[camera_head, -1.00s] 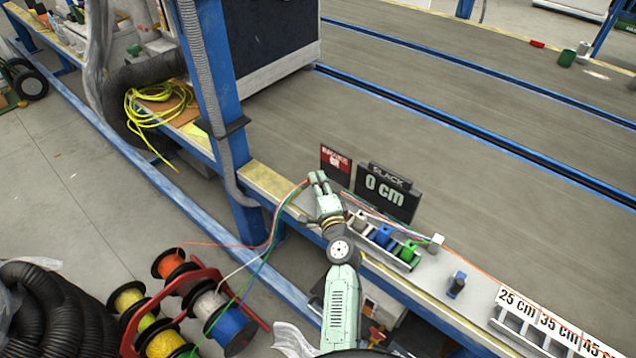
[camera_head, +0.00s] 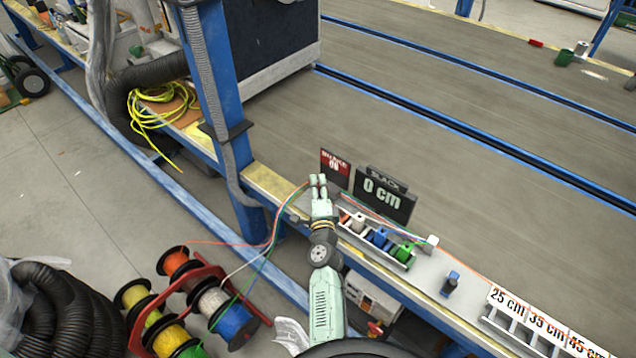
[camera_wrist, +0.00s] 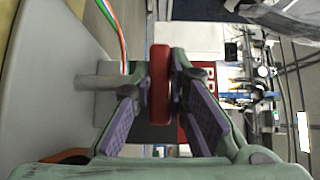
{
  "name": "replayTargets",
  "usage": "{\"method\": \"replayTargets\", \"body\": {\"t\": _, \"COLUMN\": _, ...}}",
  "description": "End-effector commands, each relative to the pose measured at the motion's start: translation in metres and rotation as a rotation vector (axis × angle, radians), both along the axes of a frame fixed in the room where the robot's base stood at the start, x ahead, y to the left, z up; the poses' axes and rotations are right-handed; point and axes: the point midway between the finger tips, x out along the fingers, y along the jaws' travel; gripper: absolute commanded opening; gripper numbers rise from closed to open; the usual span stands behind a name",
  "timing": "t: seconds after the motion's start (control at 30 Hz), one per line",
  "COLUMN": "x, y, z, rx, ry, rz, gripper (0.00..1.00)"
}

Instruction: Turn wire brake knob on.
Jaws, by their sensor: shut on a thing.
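The red wire brake knob (camera_wrist: 159,88) stands between the two fingers of my gripper (camera_wrist: 160,95) in the wrist view, and the gripper is shut on it. In the head view my gripper (camera_head: 318,183) is at the left end of the workbench, beside the wires, and hides the knob. The small red and black brake sign (camera_head: 335,166) stands just behind the gripper; its lower white word seems to read ON, though it is small. The black slack sign (camera_head: 384,195) to the right reads 0 cm.
Coloured wires (camera_head: 285,208) run close to my gripper's left. A rack with blue and green blocks (camera_head: 405,254) and a small blue device (camera_head: 450,284) stand to the right on the bench. A blue post (camera_head: 213,90) rises on the left. Wire spools (camera_head: 200,310) stand on the floor.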

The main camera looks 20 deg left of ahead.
Motion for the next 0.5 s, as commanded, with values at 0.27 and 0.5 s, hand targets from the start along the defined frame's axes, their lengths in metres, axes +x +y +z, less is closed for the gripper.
{"method": "replayTargets", "body": {"t": 0.27, "x": 0.0002, "y": -0.0007, "z": -0.0004, "rx": -0.001, "ry": 0.000, "rz": -0.001, "gripper": 0.25}}
{"method": "replayTargets", "body": {"t": 0.5, "x": 0.0002, "y": -0.0004, "z": -0.0001, "rx": 0.000, "ry": 0.000, "rz": 0.000, "gripper": 0.35}}
